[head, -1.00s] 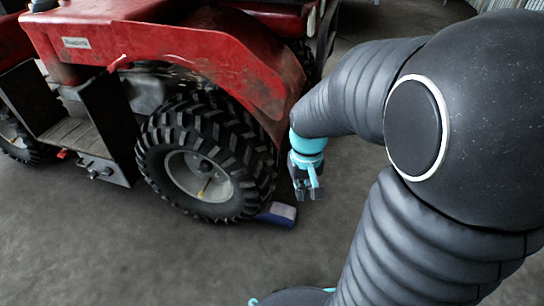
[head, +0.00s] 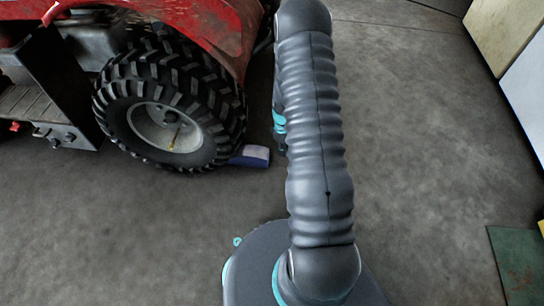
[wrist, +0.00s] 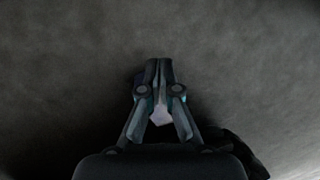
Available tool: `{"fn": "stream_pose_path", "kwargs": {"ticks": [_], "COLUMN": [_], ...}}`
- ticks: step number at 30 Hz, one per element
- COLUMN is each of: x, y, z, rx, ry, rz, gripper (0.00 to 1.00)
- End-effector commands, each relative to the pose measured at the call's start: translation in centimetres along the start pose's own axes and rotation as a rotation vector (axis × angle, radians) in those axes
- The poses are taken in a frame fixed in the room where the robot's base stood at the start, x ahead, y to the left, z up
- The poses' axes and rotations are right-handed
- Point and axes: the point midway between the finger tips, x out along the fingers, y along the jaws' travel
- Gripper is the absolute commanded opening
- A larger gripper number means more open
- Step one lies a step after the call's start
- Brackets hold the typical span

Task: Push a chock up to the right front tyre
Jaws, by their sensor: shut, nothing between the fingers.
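The quad's black knobbly tyre (head: 112,108) with a grey rim stands at the left in the head view. A blue chock (head: 252,156) with a pale top lies on the floor at the tyre's right foot. Its left end meets or nearly meets the tread; a small gap cannot be ruled out. My gripper (wrist: 158,64) is shut and empty, its fingertips together in the wrist view. In the head view my arm hides most of it, just right of the chock. A pale patch shows between the finger links in the wrist view; I cannot tell what it is.
The red quad body (head: 225,30) overhangs the tyre, with a footboard (head: 30,105) at the left. The concrete floor (head: 420,130) is open to the right. Pale cabinets (head: 510,40) and a green panel (head: 518,262) stand or lie at the right edge.

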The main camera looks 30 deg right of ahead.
Motion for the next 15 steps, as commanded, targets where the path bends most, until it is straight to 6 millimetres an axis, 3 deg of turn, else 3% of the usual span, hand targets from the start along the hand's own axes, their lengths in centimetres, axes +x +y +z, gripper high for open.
{"fn": "stream_pose_path", "kwargs": {"ticks": [6, 15], "x": [0.8, 1.5], "y": [3.3, 4.1], "z": [-2.1, -2.7], "rx": [-0.276, -0.401], "ry": [0.05, 0.057], "rz": [0.095, 0.127], "gripper": [0.0, 0.0]}}
